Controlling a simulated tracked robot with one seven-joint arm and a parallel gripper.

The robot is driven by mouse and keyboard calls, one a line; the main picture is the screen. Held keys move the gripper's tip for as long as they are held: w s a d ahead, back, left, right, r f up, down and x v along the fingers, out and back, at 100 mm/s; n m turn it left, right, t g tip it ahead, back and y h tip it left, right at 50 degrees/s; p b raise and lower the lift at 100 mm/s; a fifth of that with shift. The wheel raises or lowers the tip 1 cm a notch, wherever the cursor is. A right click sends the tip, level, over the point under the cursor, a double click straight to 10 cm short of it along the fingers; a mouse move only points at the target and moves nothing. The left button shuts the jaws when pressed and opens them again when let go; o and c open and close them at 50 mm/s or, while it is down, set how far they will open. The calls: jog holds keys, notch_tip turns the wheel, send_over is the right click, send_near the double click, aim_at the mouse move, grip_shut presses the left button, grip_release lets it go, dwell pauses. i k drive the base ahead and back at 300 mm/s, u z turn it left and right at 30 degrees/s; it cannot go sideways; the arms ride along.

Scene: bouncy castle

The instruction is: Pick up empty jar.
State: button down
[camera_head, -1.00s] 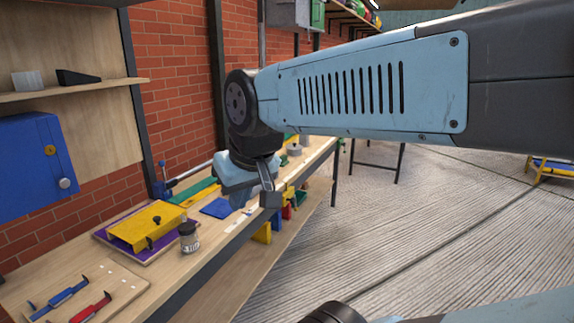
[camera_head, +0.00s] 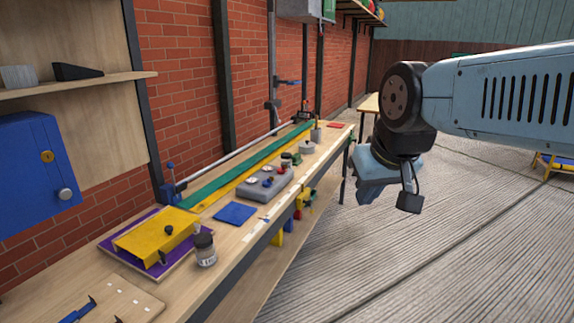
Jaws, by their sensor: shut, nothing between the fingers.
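A small clear jar (camera_head: 206,252) with a dark lid and a white label stands upright near the front edge of the workbench (camera_head: 250,250). I cannot tell what, if anything, is inside it. A second small jar-like item (camera_head: 286,161) stands farther back on the bench, too small to read. My gripper (camera_head: 366,198) hangs over open floor to the right of the bench, well apart from both. It points down, is shut and holds nothing; its fingertips show poorly.
A yellow box (camera_head: 150,236) on a purple board sits left of the jar. A blue square (camera_head: 234,213) and a grey block (camera_head: 265,183) with knobs lie behind it. A blue cabinet (camera_head: 35,175) hangs at the left.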

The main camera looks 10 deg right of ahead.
aim_at(286, 160)
jog(key=u, duration=0.1)
jog(key=k, duration=0.85)
jog(key=z, duration=0.1)
jog(key=i, duration=2.55)
